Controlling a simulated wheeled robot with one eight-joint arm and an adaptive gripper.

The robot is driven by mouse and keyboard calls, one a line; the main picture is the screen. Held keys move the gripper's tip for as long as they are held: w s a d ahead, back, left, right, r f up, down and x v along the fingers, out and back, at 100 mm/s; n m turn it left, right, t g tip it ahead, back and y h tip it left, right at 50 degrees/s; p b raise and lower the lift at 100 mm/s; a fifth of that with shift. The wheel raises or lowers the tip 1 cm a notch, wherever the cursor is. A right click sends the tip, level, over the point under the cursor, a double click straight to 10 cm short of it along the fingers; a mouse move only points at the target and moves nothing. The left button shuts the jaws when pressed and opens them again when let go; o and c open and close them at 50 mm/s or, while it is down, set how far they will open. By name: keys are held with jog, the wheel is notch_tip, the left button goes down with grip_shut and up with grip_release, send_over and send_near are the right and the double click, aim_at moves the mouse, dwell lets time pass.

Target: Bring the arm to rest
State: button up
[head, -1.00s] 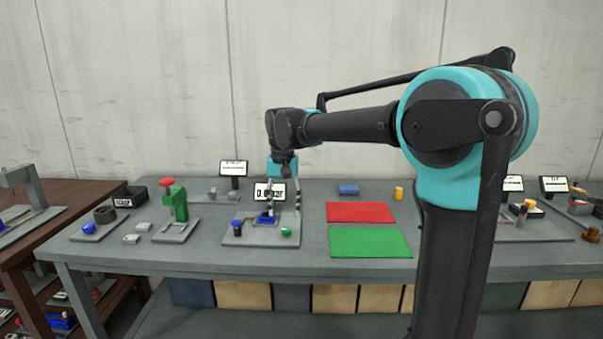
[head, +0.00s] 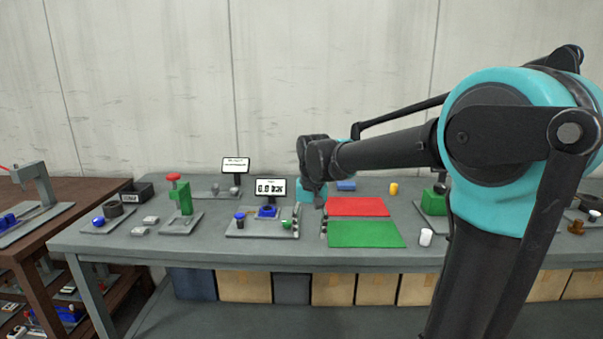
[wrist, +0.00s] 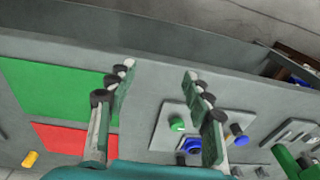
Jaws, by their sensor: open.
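My arm reaches in from the right over the grey bench. My gripper (head: 311,226) points down beside the right edge of a grey plate (head: 262,234), near the left edges of the mats. I cannot tell the exact height of the fingertips above the bench.
A red mat (head: 358,206) and a green mat (head: 365,234) lie right of my gripper. A white cylinder (head: 426,237) and a yellow cylinder (head: 393,188) stand near them. A green press with red knob (head: 181,195) stands left. A wall is behind.

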jog(key=s+d+f+t, duration=0.3)
jog(key=s+d+f, duration=1.3)
jog(key=s+f, duration=0.1)
jog(key=shift+d, duration=0.4)
